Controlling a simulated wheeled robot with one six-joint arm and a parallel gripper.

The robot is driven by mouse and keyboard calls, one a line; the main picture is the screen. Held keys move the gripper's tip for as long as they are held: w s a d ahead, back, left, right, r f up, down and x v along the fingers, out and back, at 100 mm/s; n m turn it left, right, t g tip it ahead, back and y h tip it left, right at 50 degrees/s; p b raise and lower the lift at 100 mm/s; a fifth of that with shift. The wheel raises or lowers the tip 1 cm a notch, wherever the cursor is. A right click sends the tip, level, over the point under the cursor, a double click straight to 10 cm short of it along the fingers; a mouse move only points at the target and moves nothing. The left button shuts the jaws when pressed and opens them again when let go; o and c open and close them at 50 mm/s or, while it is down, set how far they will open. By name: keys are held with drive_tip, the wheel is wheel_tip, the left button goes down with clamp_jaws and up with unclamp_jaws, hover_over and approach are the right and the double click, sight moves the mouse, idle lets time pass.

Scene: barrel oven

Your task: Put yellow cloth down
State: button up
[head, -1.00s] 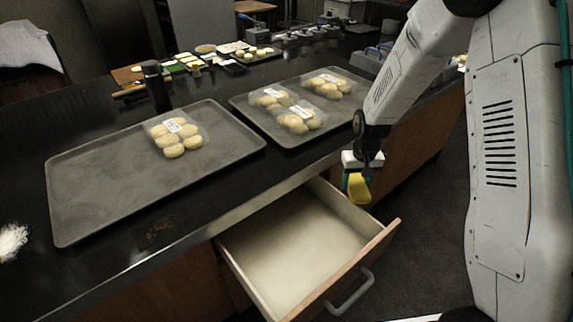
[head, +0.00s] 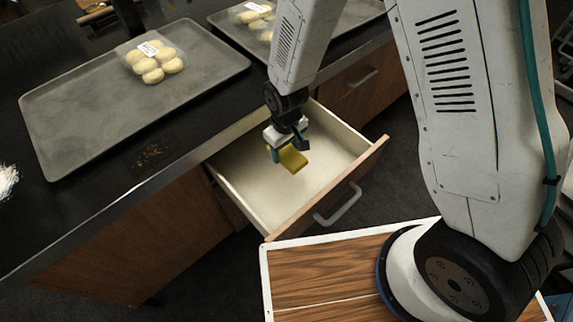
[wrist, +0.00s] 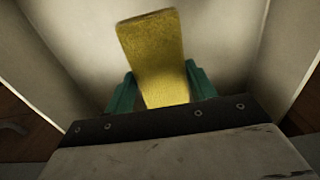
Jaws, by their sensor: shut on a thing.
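The yellow cloth (head: 293,159) is a small folded block held by my gripper (head: 288,151). In the wrist view the cloth (wrist: 157,55) sticks out past my two green fingertips (wrist: 157,92), which press it from both sides. My gripper and the cloth are over the open drawer (head: 240,190), within its outline in the head view. The pale drawer interior fills the background of the wrist view (wrist: 85,45). Whether the cloth touches the drawer floor, I cannot tell. Nothing else shows in the drawer.
A dark counter (head: 185,130) runs above the drawer, with a grey tray (head: 85,105) holding a pack of pale buns (head: 152,60). A second tray (head: 222,22) is behind my arm. A dark crumb patch (head: 153,156) lies near the counter edge. The drawer front has a handle (head: 338,205).

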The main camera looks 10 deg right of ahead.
sight(286, 163)
drive_tip(key=shift+f, duration=3.55)
drive_tip(key=shift+f, duration=0.1)
drive_tip(key=o, duration=1)
drive_tip(key=shift+c, duration=0.2)
